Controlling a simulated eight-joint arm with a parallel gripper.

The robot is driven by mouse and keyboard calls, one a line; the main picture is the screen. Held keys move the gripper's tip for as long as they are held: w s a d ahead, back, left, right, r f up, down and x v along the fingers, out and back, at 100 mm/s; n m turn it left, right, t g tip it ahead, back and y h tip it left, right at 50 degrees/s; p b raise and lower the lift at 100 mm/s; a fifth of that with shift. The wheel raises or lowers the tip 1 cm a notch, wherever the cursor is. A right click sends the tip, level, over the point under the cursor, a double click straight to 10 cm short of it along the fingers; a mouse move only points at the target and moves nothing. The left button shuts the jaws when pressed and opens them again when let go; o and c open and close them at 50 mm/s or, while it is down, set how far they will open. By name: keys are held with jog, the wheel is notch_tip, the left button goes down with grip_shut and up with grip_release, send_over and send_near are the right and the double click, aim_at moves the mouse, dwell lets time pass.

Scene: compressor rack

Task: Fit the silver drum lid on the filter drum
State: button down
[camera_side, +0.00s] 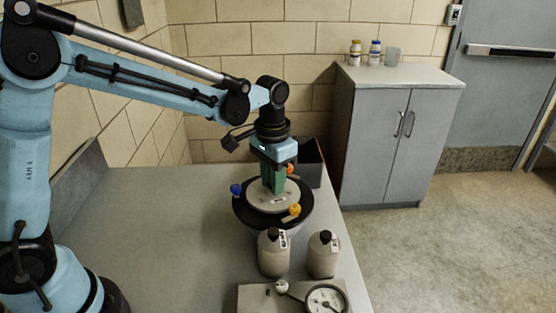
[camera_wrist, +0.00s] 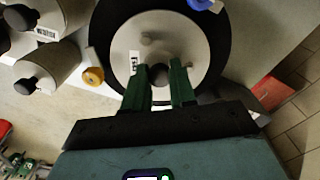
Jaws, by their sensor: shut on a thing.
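The silver drum lid (camera_side: 258,202) is a pale round disc with a white label; in the wrist view the lid (camera_wrist: 200,50) fills the middle. My gripper (camera_side: 272,188) points down over it. Its green fingers (camera_wrist: 165,76) are shut on the dark central knob (camera_wrist: 159,71) of the lid. The filter drum (camera_side: 305,212) has a wide black rim around the lid and a pale body below. The lid lies level and looks roughly centred within the rim (camera_wrist: 103,45). I cannot tell whether it rests on the drum or hovers slightly. The drum's opening is hidden.
A blue knob (camera_side: 236,189) and orange knobs (camera_side: 295,210) stand around the rim. Two grey bottles (camera_side: 272,255) with black caps and a gauge box (camera_side: 325,299) stand in front. A dark bin (camera_side: 313,170) is behind. The bench's left side is clear.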

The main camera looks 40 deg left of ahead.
jog(key=shift+f, duration=0.4)
jog(key=shift+c, duration=2.3)
grip_release()
jog(key=shift+r, duration=0.15)
jog(key=shift+r, duration=3.35)
